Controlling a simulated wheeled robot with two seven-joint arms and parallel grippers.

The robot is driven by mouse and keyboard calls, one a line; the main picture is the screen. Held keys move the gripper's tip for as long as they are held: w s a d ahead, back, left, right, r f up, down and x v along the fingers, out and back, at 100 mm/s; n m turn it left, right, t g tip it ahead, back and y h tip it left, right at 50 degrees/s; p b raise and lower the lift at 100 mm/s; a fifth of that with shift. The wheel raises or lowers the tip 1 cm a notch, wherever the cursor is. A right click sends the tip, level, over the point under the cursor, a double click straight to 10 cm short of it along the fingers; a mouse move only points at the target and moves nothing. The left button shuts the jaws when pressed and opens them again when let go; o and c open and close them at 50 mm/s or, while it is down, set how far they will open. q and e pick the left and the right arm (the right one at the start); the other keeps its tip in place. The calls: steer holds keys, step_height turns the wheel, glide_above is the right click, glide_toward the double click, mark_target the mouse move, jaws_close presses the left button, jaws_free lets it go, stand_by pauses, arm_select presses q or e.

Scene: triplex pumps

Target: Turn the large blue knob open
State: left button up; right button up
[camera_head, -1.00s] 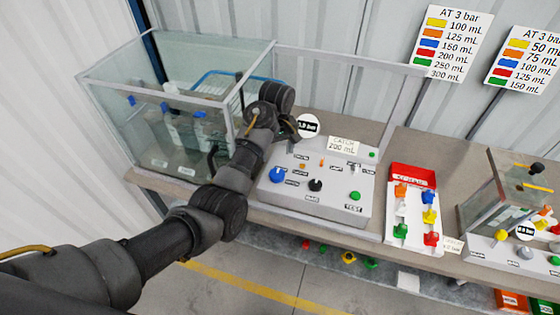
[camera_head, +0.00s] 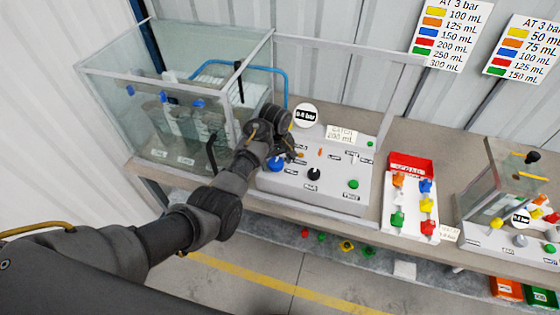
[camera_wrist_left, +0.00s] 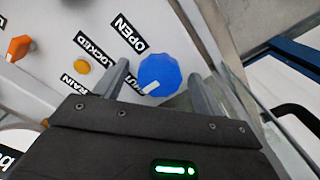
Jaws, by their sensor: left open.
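The large blue knob (camera_head: 275,164) is at the left of the grey control panel (camera_head: 325,196). In the left wrist view the knob (camera_wrist_left: 160,72) is faceted, with a white pointer mark toward a partly hidden label that seems to read SHUT. The OPEN label (camera_wrist_left: 130,34) is above and left of the knob. My left gripper (camera_wrist_left: 158,72) is open, with one finger on each side of the knob in that view. Contact cannot be told. In the head view my left gripper (camera_head: 288,150) is small and partly hidden, just above the knob. My right gripper is not in view.
A glass tank (camera_head: 180,90) stands close left of the panel, with a blue-framed piece inside. A round gauge (camera_head: 305,115) stands behind the panel. A black knob (camera_head: 314,174) and green button (camera_head: 353,184) are to the right. A red-backed tray (camera_head: 411,163) holds coloured pieces.

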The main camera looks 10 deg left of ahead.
arm_select(q)
steer(key=shift+c, duration=0.3)
steer(key=c, duration=0.9)
